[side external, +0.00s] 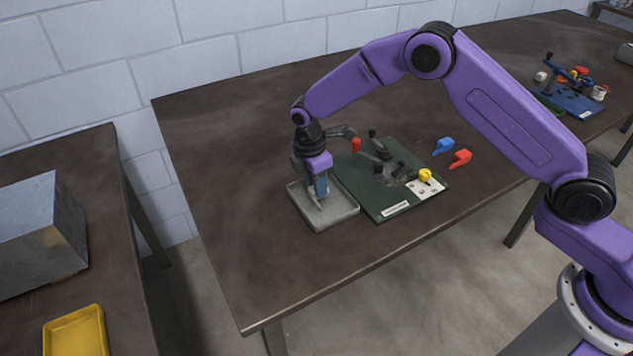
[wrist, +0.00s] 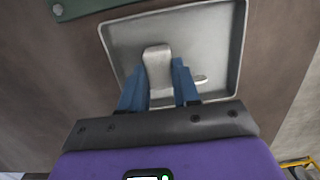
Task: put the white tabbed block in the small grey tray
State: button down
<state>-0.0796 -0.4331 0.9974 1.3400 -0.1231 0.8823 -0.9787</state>
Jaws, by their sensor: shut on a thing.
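The small grey tray (side external: 343,217) lies on the dark table, left of the green board. My gripper (side external: 319,192) points down over the tray in the side view. In the wrist view, the blue fingers of my gripper (wrist: 159,76) are shut on the white tabbed block (wrist: 157,58), which looks pale grey. The tray (wrist: 222,32) shows behind and around it. A small pale piece shows right of the right finger; I cannot tell if it is the block's tab. I cannot tell whether the block touches the tray floor.
The green board (side external: 373,199) beside the tray holds dark clamp parts, a red knob and a yellow piece (side external: 425,175) on a white plate. A blue piece (side external: 444,146) and a red piece (side external: 460,158) lie farther right. The table left of the tray is clear.

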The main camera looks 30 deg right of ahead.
aim_at(311, 189)
jog(key=shift+f, duration=0.1)
jog(key=c, duration=0.8)
grip_release()
notch_tip(311, 189, up, 12)
jog(key=a, duration=0.1)
jog(key=shift+a, duration=0.2)
jog(key=shift+w, duration=0.1)
